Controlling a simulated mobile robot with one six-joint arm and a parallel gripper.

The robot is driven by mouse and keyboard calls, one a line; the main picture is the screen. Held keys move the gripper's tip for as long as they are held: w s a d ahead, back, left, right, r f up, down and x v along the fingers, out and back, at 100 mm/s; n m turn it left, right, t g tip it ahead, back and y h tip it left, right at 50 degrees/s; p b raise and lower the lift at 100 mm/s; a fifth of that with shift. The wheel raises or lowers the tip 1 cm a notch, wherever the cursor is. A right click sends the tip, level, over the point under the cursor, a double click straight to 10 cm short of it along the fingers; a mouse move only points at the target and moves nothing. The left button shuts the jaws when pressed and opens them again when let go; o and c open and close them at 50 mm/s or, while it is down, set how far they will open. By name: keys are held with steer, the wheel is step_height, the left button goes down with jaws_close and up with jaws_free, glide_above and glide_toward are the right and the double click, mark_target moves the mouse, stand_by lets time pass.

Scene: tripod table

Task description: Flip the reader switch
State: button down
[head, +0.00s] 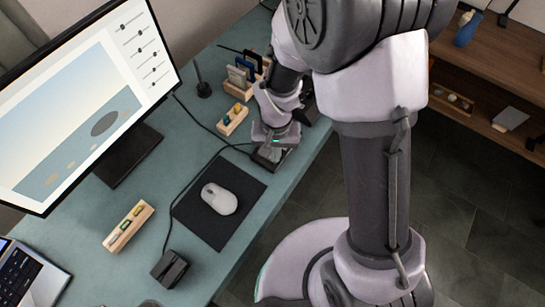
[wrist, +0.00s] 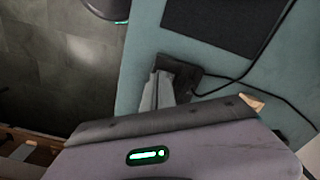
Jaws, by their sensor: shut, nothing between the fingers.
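A small dark box (head: 266,162), seemingly the reader, sits near the table's right edge beyond the mouse mat. In the wrist view the dark box (wrist: 187,72) has a cable running off to the right. My gripper (head: 270,150) is shut and empty, pointing down at this box. In the wrist view its grey fingers (wrist: 157,90) overlap the box's left part. I cannot tell whether they touch it. The switch is not distinguishable; the fingers and hand hide part of the box.
The teal table (head: 190,130) holds a monitor (head: 75,110), a mouse (head: 219,199) on a black mat (head: 240,220), another black box (head: 170,268), a wooden tray (head: 128,226) and a card holder (head: 240,92). Cables (head: 200,128) cross the tabletop. A wooden shelf (head: 490,60) stands at right.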

steer(key=shift+f+b, duration=0.4)
steer(key=shift+f, duration=0.1)
steer(key=shift+r, duration=0.1)
step_height(320, 180, up, 7)
steer(key=p, duration=0.5)
stand_by(0.3)
steer(key=d+r+m+t, duration=0.1)
steer(key=d+r+t, duration=0.15)
steer(key=r, duration=1.05)
steer(key=s+d+r+m+t+y, duration=0.1)
steer(key=s+d+r+t+y, duration=0.1)
steer(key=s+r, duration=0.9)
steer(key=shift+s+d+r+m+t, duration=0.2)
steer(key=shift+d+r+m+t, duration=0.2)
steer(key=shift+d+r+t, duration=0.5)
